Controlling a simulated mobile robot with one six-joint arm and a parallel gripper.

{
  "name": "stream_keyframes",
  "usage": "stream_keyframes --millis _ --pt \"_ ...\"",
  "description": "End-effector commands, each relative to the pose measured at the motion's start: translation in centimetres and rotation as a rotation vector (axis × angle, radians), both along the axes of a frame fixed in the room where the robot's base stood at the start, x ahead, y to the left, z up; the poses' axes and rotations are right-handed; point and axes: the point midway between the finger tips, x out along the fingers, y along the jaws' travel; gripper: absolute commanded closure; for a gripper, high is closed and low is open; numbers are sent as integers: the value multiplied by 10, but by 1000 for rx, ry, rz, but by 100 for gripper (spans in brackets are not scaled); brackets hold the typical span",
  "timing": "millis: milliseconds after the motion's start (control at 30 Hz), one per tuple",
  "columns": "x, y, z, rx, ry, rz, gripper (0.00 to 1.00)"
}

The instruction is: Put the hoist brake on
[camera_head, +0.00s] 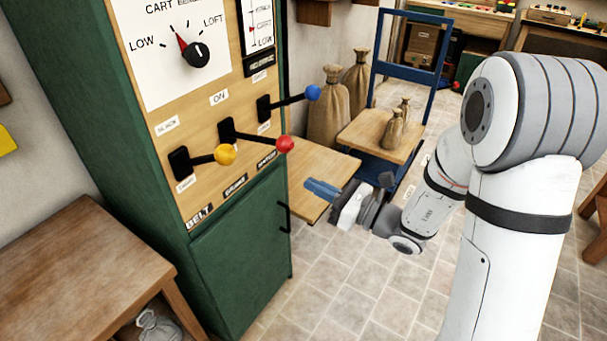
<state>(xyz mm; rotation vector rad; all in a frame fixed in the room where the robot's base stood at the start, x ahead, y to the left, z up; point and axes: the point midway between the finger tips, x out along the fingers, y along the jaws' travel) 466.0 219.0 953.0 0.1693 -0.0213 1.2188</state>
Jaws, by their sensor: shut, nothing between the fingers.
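A green cabinet (235,255) carries a wooden control panel (190,103) with three levers. The yellow-knobbed lever (225,155) is lowest and at the left. The red-knobbed lever (284,145) is in the middle, under an "ON" label. The blue-knobbed lever (312,93) is at the upper right. All three stick out to the right from black mounts. One lower label reads "BELT"; the others are too small to read surely, so I cannot tell which lever is the hoist brake. My gripper (346,210) is shut and empty, right of and below the levers, apart from them.
A wooden table (85,270) is at the lower left. Tiled floor (330,285) in front is clear.

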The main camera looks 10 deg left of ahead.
Motion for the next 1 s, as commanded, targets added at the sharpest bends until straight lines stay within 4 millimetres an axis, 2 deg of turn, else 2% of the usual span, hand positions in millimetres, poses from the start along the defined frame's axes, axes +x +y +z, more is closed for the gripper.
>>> stream_keyframes --millis 433,533,700,1000 --pt "29 86 11 -3 -2 7 100" --pt "30 77 28 -2 -5 0 100" --pt "28 69 43 -2 -3 3 100" --pt "28 67 46 -3 -1 4 100"
